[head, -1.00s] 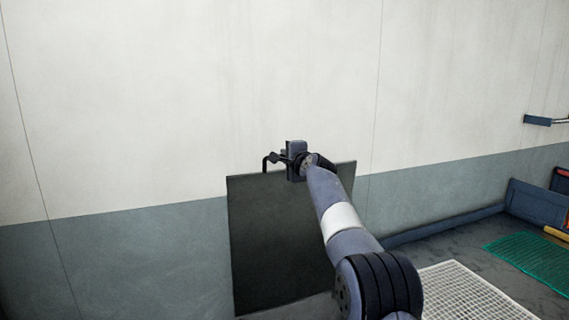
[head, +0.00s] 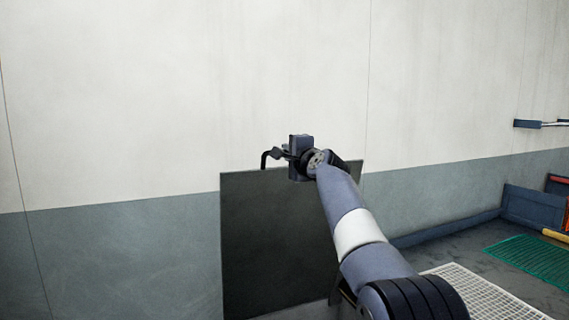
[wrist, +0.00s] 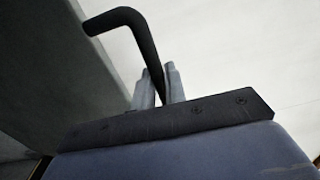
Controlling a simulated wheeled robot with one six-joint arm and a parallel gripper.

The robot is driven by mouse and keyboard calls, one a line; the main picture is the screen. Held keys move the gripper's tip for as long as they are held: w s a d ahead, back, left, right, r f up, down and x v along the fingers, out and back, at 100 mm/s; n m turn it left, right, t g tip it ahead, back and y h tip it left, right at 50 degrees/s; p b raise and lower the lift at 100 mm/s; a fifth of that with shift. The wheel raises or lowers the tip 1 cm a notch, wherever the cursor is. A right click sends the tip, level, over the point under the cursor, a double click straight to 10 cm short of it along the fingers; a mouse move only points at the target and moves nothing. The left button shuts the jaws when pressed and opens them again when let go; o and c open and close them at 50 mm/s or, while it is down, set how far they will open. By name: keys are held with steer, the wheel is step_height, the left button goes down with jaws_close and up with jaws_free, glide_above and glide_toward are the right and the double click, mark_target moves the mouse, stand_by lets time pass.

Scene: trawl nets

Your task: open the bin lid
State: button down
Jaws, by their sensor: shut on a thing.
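The bin lid (head: 270,245) shows in the head view as a dark flat panel standing steeply upright in front of the wall. A thin black bent handle (head: 265,158) sticks up at its top edge. My gripper (head: 283,153) is at that top edge, shut on the handle. In the wrist view the black handle (wrist: 132,22) passes between the two grey fingers of my gripper (wrist: 158,88). A grey-green panel (wrist: 35,65), likely the lid, fills the left of that view. The bin's body cannot be made out.
A white wall with a grey lower band stands behind. At right on the floor are a white grid (head: 490,295), a green mesh mat (head: 535,262) and a blue-grey box (head: 535,208). A blue-grey fitting (head: 527,124) is on the wall. Floor shows between grid and wall.

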steer(key=s+b, duration=0.1)
steer(key=s+d+b, duration=0.1)
steer(key=shift+s+f+b, duration=0.1)
steer(key=shift+f+b, duration=0.3)
steer(key=c, duration=1.5)
jaws_free()
steer(key=shift+c, duration=0.2)
steer(key=b+v, duration=0.4)
steer(key=v, duration=0.6)
steer(key=shift+s+f+b, duration=0.2)
steer(key=shift+s+b, duration=0.15)
steer(key=shift+s, duration=0.05)
steer(key=shift+w+d, duration=0.1)
steer(key=p+x, duration=0.5)
steer(key=x, duration=0.6)
steer(key=shift+r, duration=0.35)
